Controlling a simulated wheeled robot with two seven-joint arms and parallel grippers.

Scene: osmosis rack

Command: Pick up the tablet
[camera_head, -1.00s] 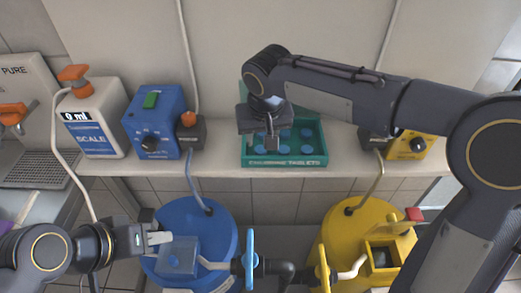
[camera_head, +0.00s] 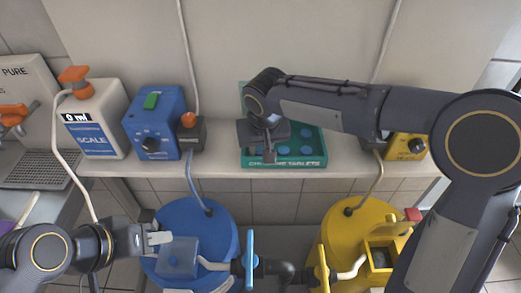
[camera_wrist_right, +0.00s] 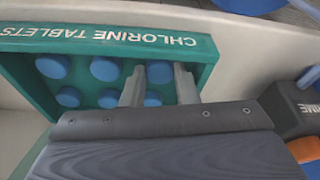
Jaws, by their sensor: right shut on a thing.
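The blue round chlorine tablets (camera_head: 298,152) sit in rows in a teal tray (camera_head: 312,162) on the shelf. The tray's rim also shows in the right wrist view (camera_wrist_right: 205,50). My right gripper (camera_head: 269,155) reaches down into the tray and covers part of it. In the right wrist view its two fingers (camera_wrist_right: 159,85) stand on either side of a blue tablet (camera_wrist_right: 159,72) and are shut on it, low in the tray. Several other tablets (camera_wrist_right: 105,69) lie beside the fingers. My left gripper (camera_head: 162,238) is over the blue barrel, away from the tray; its finger gap is unclear.
A yellow box (camera_head: 410,147) stands to the right. A blue barrel (camera_head: 220,232) and a yellow barrel (camera_head: 338,235) are below the shelf.

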